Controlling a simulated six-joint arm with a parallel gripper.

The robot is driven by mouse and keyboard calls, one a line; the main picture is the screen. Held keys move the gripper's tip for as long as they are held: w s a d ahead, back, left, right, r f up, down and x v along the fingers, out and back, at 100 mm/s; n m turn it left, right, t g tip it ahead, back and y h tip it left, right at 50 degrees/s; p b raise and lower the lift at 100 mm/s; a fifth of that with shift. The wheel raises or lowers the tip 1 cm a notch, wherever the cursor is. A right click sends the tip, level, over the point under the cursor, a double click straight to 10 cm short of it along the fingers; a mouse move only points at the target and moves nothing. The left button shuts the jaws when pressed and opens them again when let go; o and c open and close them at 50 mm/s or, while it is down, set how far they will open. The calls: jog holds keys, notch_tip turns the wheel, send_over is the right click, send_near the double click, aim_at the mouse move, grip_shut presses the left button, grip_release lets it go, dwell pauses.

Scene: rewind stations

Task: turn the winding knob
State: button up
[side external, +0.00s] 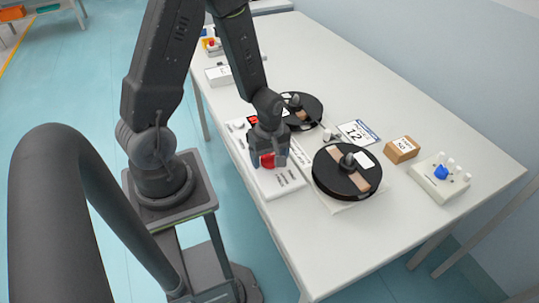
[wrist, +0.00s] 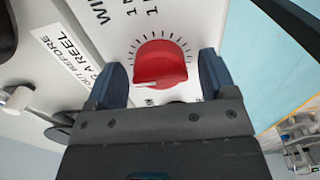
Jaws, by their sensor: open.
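The winding knob is red and round with a raised grip bar (wrist: 160,65), set on a white panel with a dial of tick marks around it. In the side external view the red knob (side external: 267,160) shows partly beside my gripper (side external: 270,155). In the wrist view my gripper (wrist: 163,85) has its two dark blue fingers apart, one on each side of the knob. The fingers appear clear of the knob's sides. I cannot tell how far the fingertips are from the panel.
Two black reels, one near (side external: 347,172) and one farther back (side external: 300,110), stand right of the panel (side external: 280,184). A small cardboard box (side external: 401,150), a card marked 12 (side external: 358,133) and a box with a blue knob (side external: 440,178) lie farther right. The table's front (side external: 310,270) is clear.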

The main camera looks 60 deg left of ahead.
jog(key=shift+c, duration=0.2)
jog(key=c, duration=0.9)
jog(key=shift+o, duration=0.3)
jog(key=m, duration=1)
jog(key=shift+m, duration=2.3)
